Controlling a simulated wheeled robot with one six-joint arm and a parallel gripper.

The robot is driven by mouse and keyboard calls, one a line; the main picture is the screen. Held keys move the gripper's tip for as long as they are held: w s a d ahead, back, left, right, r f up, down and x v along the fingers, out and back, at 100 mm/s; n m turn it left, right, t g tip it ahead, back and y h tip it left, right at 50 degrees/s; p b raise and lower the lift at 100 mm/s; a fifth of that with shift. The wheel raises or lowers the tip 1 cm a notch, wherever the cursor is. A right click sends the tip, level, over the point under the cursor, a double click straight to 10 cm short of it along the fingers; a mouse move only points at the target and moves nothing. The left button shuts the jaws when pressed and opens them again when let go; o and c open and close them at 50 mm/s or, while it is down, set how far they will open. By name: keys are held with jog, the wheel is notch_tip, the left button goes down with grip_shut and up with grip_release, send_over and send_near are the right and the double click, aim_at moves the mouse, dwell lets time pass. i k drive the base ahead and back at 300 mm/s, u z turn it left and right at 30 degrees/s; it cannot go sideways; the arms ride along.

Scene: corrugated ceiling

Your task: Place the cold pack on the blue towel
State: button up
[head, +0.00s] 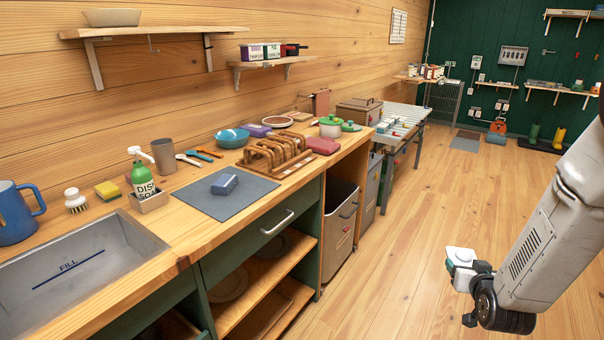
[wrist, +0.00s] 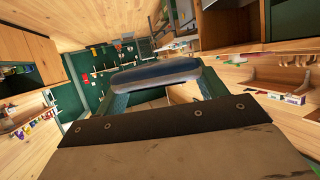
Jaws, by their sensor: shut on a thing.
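My gripper (head: 450,267) is at the lower right in the head view, out over the floor and well away from the counter. In the wrist view its green fingers are shut on a rounded blue-grey pack (wrist: 155,74), which looks like the cold pack. The pack is hard to make out in the head view. On the counter, a small blue block-like thing (head: 224,184) lies on a grey-blue mat (head: 198,203). A folded purple-blue cloth (head: 254,130) lies farther back. I cannot tell for sure which of these is the blue towel.
A wooden rack (head: 272,155) stands behind the mat, with a blue bowl (head: 232,138) and a red folded cloth (head: 323,146) near it. A soap bottle (head: 142,173) and sink (head: 75,272) are left of the mat. The floor (head: 400,265) between counter and gripper is clear.

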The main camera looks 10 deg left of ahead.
aim_at(224, 179)
jog(key=z, duration=2.1)
jog(key=k, duration=1.5)
jog(key=u, duration=1.65)
jog(key=i, duration=1.35)
